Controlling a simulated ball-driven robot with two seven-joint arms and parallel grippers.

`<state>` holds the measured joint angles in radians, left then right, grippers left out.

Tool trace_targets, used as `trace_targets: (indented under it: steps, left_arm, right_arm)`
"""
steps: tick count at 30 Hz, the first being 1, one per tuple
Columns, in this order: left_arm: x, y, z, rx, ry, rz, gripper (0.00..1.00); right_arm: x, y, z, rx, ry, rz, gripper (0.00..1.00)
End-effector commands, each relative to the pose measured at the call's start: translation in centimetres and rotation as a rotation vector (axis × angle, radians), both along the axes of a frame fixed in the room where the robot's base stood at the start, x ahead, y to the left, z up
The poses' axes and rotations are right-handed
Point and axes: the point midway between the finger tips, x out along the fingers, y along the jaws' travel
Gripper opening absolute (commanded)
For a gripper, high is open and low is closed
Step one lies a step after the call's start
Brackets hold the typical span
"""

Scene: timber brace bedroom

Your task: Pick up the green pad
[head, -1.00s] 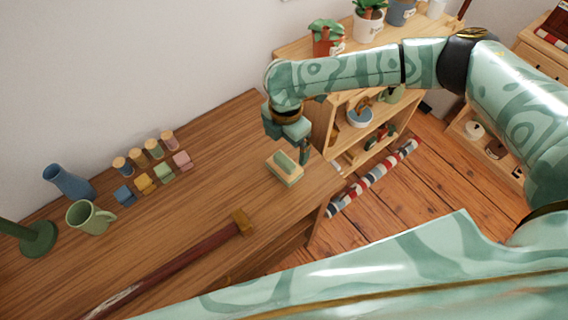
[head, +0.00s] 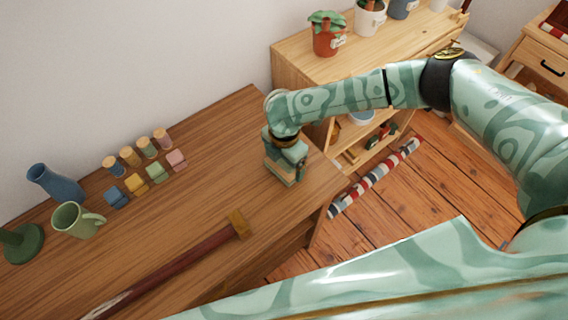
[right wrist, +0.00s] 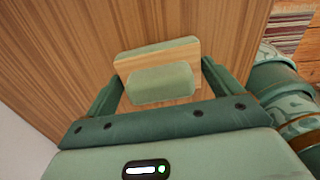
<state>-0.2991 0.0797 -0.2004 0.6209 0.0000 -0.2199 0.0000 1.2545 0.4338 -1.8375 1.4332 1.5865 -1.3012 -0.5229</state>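The green pad (right wrist: 158,84) is a small wooden block with a green layer and a raised green grip on top. It lies on the wooden tabletop near its right end. In the right wrist view it sits between the two fingers of my right gripper (right wrist: 163,70), with a gap visible at the left finger. The gripper is open. In the head view my right gripper (head: 285,163) is low over the pad and hides most of it. Whether the fingers touch the pad cannot be told. My left gripper is not in view.
On the tabletop (head: 215,165) a long dark-red bar with a wooden end (head: 190,257) lies in front. Several small coloured blocks and pegs (head: 156,172), a green mug (head: 75,220) and a blue vase (head: 55,184) stand left. A wooden shelf (head: 350,58) with plants stands behind.

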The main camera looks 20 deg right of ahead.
Motion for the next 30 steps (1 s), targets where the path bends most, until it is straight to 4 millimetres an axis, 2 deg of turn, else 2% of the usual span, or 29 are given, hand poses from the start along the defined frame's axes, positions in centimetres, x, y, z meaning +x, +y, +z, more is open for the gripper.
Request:
trace_targets:
  steps: [1,2,13,17,20,27,30]
  left_arm:
    - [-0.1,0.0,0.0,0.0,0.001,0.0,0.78]
    - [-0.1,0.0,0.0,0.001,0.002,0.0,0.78]
    - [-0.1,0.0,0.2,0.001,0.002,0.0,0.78]
    - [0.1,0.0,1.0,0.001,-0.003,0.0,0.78]
    - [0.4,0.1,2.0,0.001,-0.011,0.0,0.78]
    - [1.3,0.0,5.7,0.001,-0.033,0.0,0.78]
    - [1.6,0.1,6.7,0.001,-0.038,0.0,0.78]
  right_arm:
    - [0.0,0.0,0.0,0.0,0.001,0.0,0.72]
    - [0.0,0.0,0.0,0.0,0.001,0.0,0.65]
    - [0.0,0.0,0.5,0.0,-0.001,0.0,0.65]
    - [0.0,0.0,1.9,0.0,-0.002,0.0,0.65]
    - [0.0,0.1,4.0,0.001,-0.004,0.002,0.65]
    - [-4.7,1.9,10.1,0.003,-0.004,0.007,0.65]
    - [-7.5,2.9,11.1,0.002,0.0,0.007,0.65]
